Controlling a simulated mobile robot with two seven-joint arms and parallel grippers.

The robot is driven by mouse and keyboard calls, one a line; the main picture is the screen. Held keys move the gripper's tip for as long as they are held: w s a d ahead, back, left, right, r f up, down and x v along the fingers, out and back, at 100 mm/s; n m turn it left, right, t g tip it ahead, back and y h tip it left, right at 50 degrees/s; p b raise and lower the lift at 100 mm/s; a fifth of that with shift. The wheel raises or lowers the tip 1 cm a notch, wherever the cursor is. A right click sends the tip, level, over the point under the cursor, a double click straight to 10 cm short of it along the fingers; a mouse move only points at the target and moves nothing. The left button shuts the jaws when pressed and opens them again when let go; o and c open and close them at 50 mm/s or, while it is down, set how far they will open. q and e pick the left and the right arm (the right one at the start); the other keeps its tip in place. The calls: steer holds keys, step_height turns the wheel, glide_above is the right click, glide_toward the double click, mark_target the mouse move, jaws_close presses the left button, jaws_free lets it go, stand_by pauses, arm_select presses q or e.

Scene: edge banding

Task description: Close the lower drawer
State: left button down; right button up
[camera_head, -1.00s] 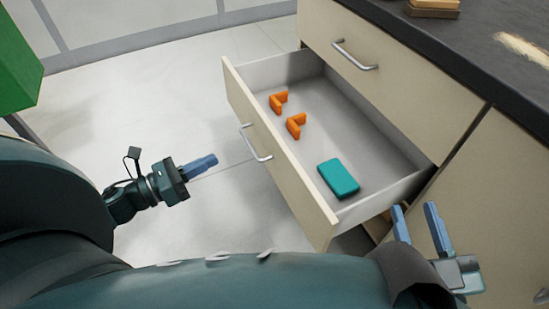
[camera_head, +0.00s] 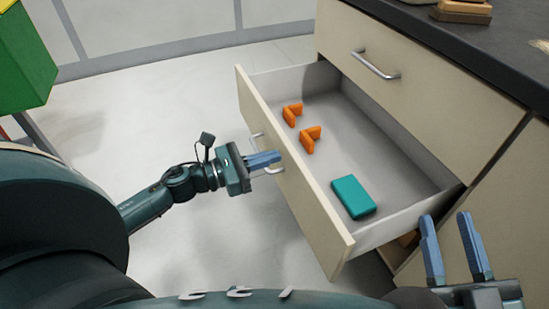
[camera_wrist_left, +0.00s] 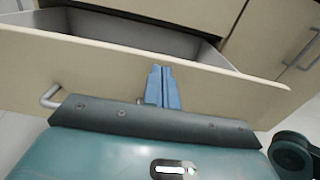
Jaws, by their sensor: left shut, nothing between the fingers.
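The lower drawer (camera_head: 298,178) is pulled out of the cabinet, with its cream front facing my left arm. Its metal handle (camera_head: 272,168) is partly hidden behind my left gripper (camera_head: 264,160). The left gripper is shut and empty, its blue fingertips close to the drawer front by the handle; I cannot tell if they touch. In the left wrist view the shut fingers (camera_wrist_left: 162,88) point at the drawer front (camera_wrist_left: 85,75), and the handle (camera_wrist_left: 48,97) shows to their left. My right gripper (camera_head: 455,248) is open and empty beside the drawer's near right end.
Inside the drawer lie two orange angled pieces (camera_head: 310,139) and a teal block (camera_head: 353,197). The upper drawer (camera_head: 400,80) is shut, below a dark worktop (camera_head: 480,45). A green box (camera_head: 25,65) stands at the left. The floor before the drawer is clear.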

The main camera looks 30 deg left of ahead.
arm_select(q)
steer(key=shift+w+d, duration=0.5)
steer(key=shift+w, duration=0.05)
steer(key=shift+w+d, duration=0.1)
arm_select(e)
steer(key=shift+w+r, duration=0.1)
steer(key=shift+r, duration=0.2)
